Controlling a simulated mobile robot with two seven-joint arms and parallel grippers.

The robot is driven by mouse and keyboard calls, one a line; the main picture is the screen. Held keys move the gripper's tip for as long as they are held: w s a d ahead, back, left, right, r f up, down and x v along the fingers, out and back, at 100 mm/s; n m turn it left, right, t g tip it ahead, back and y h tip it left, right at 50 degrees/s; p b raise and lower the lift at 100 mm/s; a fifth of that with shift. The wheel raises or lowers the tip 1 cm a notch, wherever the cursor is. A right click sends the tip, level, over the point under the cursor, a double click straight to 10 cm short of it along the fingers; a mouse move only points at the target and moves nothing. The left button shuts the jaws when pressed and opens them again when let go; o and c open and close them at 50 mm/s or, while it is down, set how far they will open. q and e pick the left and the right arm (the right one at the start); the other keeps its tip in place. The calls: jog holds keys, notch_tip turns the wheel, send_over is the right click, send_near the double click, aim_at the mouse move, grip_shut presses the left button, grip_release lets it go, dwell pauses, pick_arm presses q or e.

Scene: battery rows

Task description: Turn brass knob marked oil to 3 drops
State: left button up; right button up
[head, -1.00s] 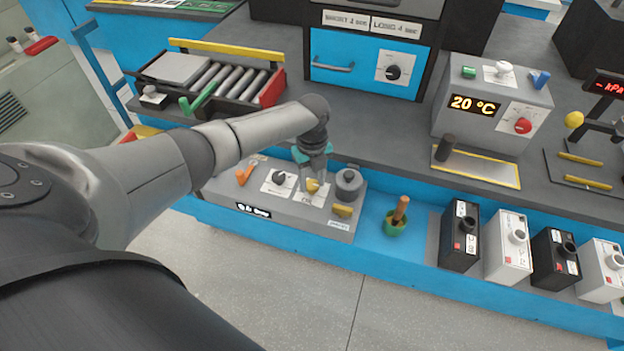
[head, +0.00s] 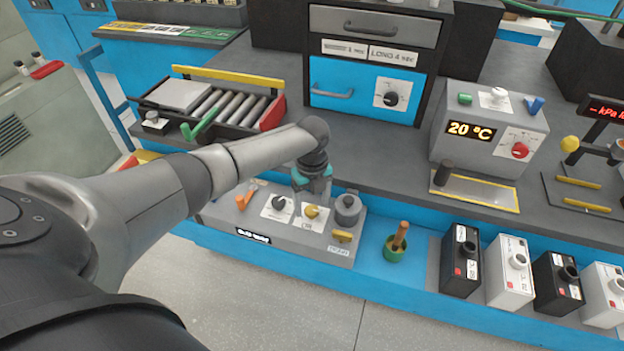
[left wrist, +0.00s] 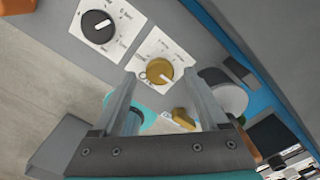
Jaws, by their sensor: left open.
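The brass knob (head: 311,212) sits on a white dial plate labelled oil on the grey control box (head: 225,213). In the left wrist view the brass knob (left wrist: 159,70) shows with its pointer line and small marks around it, too small to read. My left gripper (head: 311,190) is open just behind and above the knob. In the left wrist view its two fingers (left wrist: 160,90) stand apart, with the knob beyond their tips and not gripped. My right gripper is not in view.
A black knob (head: 279,203) is left of the brass one. A grey cylinder (head: 347,208) and a second brass piece (head: 342,236) are to its right. A green cup with a wooden handle (head: 396,243) and several batteries (head: 461,262) stand further right.

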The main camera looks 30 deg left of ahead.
aim_at(312, 210)
pick_arm(q)
notch_tip(312, 210, up, 14)
jog(key=p, duration=0.2)
jog(key=shift+p, duration=0.3)
